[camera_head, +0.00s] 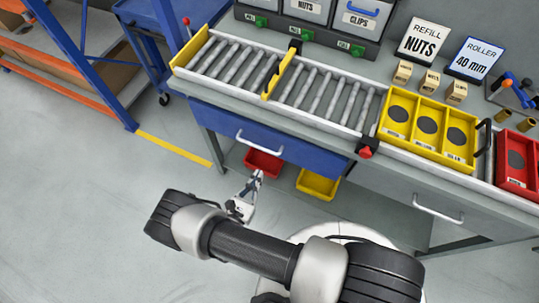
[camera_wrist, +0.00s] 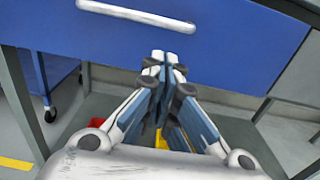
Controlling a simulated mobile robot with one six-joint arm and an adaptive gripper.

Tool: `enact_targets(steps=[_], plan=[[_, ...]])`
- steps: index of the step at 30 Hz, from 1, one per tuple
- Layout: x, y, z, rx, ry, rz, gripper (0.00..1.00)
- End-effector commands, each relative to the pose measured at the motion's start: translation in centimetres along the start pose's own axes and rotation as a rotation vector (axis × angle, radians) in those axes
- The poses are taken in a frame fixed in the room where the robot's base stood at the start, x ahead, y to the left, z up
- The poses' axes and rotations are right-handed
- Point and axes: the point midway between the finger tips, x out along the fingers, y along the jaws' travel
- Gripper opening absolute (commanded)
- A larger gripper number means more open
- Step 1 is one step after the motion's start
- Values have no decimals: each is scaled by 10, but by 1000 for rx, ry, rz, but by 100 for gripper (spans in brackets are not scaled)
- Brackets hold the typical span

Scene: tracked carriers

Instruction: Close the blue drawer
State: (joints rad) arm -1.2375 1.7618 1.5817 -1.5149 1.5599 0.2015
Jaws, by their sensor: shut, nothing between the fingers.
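The blue drawer (camera_head: 300,153) is under the roller bench, with a pale bar handle (camera_head: 259,144) on its front. No drawer interior shows; I cannot tell how far out it stands. My gripper (camera_head: 258,176) is in front of the drawer and appears lower than its handle. In the wrist view, the blue front (camera_wrist: 235,45) fills the top, with the handle (camera_wrist: 135,15) above and left of the fingertips. My gripper (camera_wrist: 157,60) is shut and empty, its fingertips overlapping the front's lower part. Whether they touch it is unclear.
A red bin (camera_head: 262,163) and a yellow bin (camera_head: 317,184) sit below the drawer. A grey drawer (camera_head: 410,190) is to the right. A blue cart (camera_head: 155,30) stands at the back left. The floor at left is open, with a yellow line (camera_head: 172,148).

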Motion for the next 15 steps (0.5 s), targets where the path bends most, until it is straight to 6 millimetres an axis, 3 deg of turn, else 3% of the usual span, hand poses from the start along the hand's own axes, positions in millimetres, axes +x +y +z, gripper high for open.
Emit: enact_targets(steps=[6,15], plan=[[50,-2,-1,1,0,-10,0],[93,-2,-1,1,0,-4,0]])
